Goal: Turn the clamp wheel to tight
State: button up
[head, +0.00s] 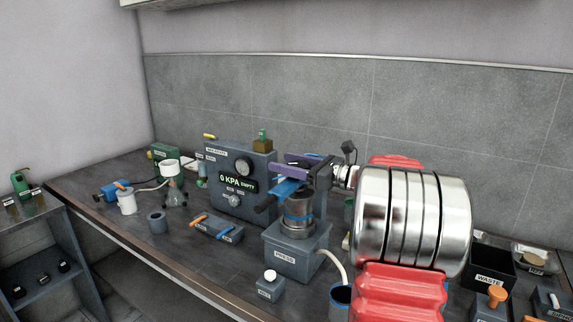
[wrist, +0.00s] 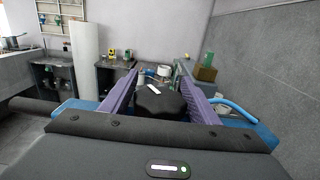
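The clamp wheel (wrist: 160,101) is a black lobed knob in the wrist view, with a small white mark near its far edge. It sits between the two purple fingers of my gripper (wrist: 158,80). The fingers are apart, one on each side of the wheel; I cannot tell whether they press on it.
A grey panel (head: 213,163) with a gauge and a "0 KPA EMPTY" display stands left of the press. A small white-topped block (head: 270,286) is in front. A black waste bin (head: 488,268) is at the right. Bare bench lies at the front left.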

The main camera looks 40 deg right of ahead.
jog(key=shift+a, duration=0.1)
jog(key=c, duration=0.7)
jog(key=shift+c, duration=0.2)
jog(key=shift+m+h, duration=0.4)
jog(key=shift+h, duration=0.2)
jog(key=m+h, duration=0.2)
jog(key=h, duration=0.1)
jog(key=d+m+t+h, duration=0.1)
jog(key=m+h, duration=0.1)
jog(key=h, duration=0.1)
jog(key=shift+w+d, duration=0.1)
jog(key=shift+d, duration=0.1)
jog(key=shift+d+m+g+h, duration=0.25)
jog(key=shift+m+h, duration=0.4)
jog(key=shift+h, duration=0.4)
jog(key=shift+d+m+g+h, duration=0.2)
jog(key=shift+m+h, duration=0.5)
jog(key=shift+h, duration=0.3)
jog(key=shift+d+m+g+h, duration=0.15)
jog(key=shift+d+m+h, duration=0.1)
jog(key=shift+m+h, duration=0.6)
jog(key=shift+s+d+g+h, duration=0.2)
jog(key=shift+g+h, duration=0.1)
jog(key=shift+h, duration=0.5)
jog(key=o, duration=1)
jog(key=shift+o, duration=0.2)
jog(key=shift+s+a, duration=0.1)
jog(key=v, duration=1.3)
jog(key=shift+s, duration=0.3)
